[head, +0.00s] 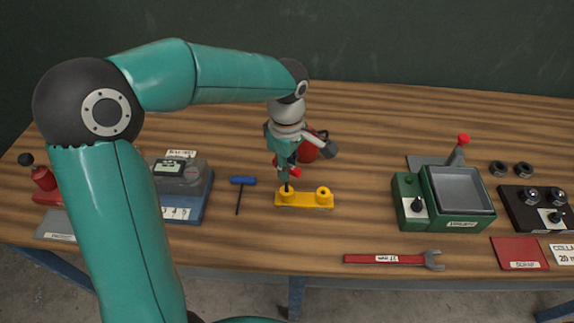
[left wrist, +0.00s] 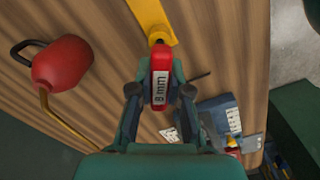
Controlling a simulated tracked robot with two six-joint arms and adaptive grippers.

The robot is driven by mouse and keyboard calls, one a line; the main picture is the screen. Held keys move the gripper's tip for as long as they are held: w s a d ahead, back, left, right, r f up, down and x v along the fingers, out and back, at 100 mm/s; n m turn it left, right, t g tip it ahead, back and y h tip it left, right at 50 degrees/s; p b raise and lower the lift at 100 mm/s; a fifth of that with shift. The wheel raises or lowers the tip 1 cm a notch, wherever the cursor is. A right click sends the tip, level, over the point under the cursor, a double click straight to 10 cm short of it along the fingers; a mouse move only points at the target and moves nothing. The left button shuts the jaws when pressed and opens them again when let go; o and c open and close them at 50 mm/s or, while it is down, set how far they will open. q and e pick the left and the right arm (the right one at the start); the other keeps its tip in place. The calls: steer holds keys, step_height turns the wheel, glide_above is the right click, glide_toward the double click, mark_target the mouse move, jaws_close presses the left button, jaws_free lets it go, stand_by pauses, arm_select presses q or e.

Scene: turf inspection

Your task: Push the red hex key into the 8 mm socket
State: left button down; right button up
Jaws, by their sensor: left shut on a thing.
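The red hex key (head: 295,173) is held by my left gripper (head: 285,172), which is shut on it. In the left wrist view its red handle (left wrist: 160,86), labelled "8 mm", sits between the fingers of the gripper (left wrist: 157,94). The yellow socket block (head: 305,201) lies on the table with two raised round sockets. Its yellow bar also shows in the left wrist view (left wrist: 146,16). The key's dark shaft points down at the left socket (head: 286,196). I cannot tell how deep the tip is. My right gripper is not in view.
A blue-handled hex key (head: 243,181) lies left of the block. A red oil can (head: 307,151) stands close behind the gripper. A red wrench (head: 385,259) lies in front right, and a green tray unit (head: 460,213) stands to the right. The table directly before the block is clear.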

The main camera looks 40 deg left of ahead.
arm_select(q)
steer(key=shift+f+b, duration=0.7)
steer(key=shift+f, duration=0.2)
steer(key=c, duration=1)
jaws_free()
steer(key=shift+c, duration=0.2)
step_height(320, 180, up, 12)
steer(key=shift+f, duration=0.1)
